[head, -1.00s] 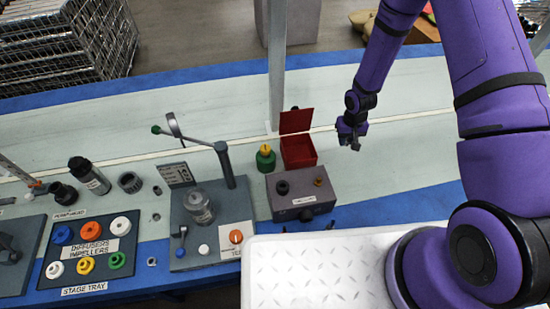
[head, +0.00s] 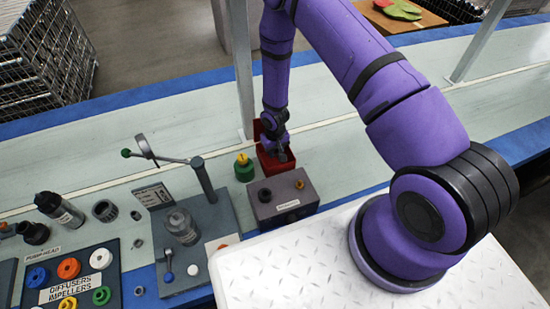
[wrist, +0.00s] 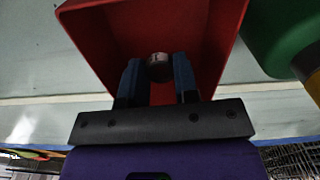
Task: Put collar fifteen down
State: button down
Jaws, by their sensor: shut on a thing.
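My gripper (wrist: 158,78) is shut on a small round grey collar (wrist: 158,66), which shows between the two blue-grey fingers in the wrist view. A mark on the collar's face is too small to read surely. The gripper, also in the head view (head: 283,156), is at the open red box (head: 264,161). In the wrist view the red box (wrist: 95,35) lies behind the fingers and collar, with its walls around them. I cannot tell whether the collar touches the box. The collar is not clear in the head view.
A green container with a yellow top (head: 244,167) stands just left of the box. A grey block with knobs (head: 283,202) is in front. Bench to the right is clear.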

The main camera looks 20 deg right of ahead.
aim_at(275, 162)
jog(key=shift+f, duration=2.3)
jog(key=shift+f, duration=0.1)
jog(key=c, duration=0.9)
grip_release()
jog(key=shift+o, duration=0.2)
notch_tip(275, 162, up, 12)
jog(key=shift+r, duration=0.25)
